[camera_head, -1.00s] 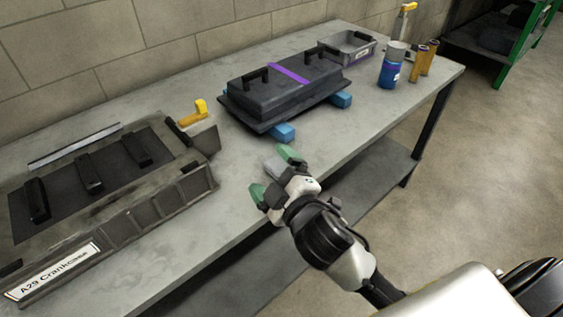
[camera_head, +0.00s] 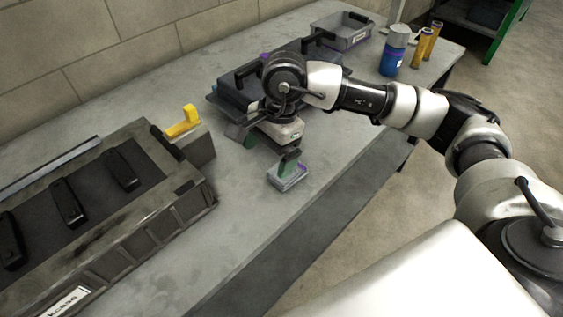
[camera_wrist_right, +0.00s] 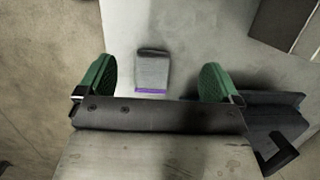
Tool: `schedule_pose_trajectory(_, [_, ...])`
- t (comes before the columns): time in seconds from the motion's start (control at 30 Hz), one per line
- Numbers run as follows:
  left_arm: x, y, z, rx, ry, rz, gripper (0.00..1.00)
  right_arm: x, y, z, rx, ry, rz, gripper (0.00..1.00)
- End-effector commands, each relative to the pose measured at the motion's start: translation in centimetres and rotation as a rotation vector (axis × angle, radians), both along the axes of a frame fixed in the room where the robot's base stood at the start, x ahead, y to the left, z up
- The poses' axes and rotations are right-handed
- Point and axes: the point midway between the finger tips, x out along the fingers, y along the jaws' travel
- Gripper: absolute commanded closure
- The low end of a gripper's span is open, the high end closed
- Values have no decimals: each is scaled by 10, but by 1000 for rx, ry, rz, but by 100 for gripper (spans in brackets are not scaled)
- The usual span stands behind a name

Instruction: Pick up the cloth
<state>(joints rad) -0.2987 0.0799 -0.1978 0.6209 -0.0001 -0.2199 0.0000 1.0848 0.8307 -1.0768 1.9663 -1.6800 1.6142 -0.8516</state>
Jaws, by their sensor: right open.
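The cloth (camera_head: 284,181) is a small folded grey pad with a purple edge, lying flat on the grey workbench near its front edge. It also shows in the right wrist view (camera_wrist_right: 152,69), framed between the two green fingers and apart from both. My right gripper (camera_head: 265,147) points down over the bench; in the right wrist view (camera_wrist_right: 156,82) it is open and empty. In the head view one green finger overlaps the cloth's far part; the exact height above it is hard to tell. My left gripper is out of view.
The dark crankcase (camera_head: 120,225) and a yellow-handled item (camera_head: 184,122) stand left of the cloth. A dark cover (camera_head: 236,92) sits behind my right gripper, partly hidden. A blue bottle (camera_head: 393,55), yellow cylinders (camera_head: 428,45) and a grey bin (camera_head: 345,35) stand at the far end.

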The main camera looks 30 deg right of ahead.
Motion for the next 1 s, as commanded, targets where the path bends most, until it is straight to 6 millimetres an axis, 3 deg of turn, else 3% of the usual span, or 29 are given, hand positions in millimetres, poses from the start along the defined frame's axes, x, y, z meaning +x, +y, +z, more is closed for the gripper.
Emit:
schedule_pose_trajectory(0.1, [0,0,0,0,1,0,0,10,-36,8,-166,-27,-4,5])
schedule_pose_trajectory(0.2, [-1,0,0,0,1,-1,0,13,-49,6,-228,-28,-4,5])
schedule_pose_trajectory(0.5, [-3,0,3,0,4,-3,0,12,-51,-37,-238,-27,-6,5])
schedule_pose_trajectory(0.67, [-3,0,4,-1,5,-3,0,12,-51,-47,-236,-28,-5,5])
schedule_pose_trajectory(1.0, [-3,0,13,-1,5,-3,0,8,-51,-92,-236,-27,-5,5])
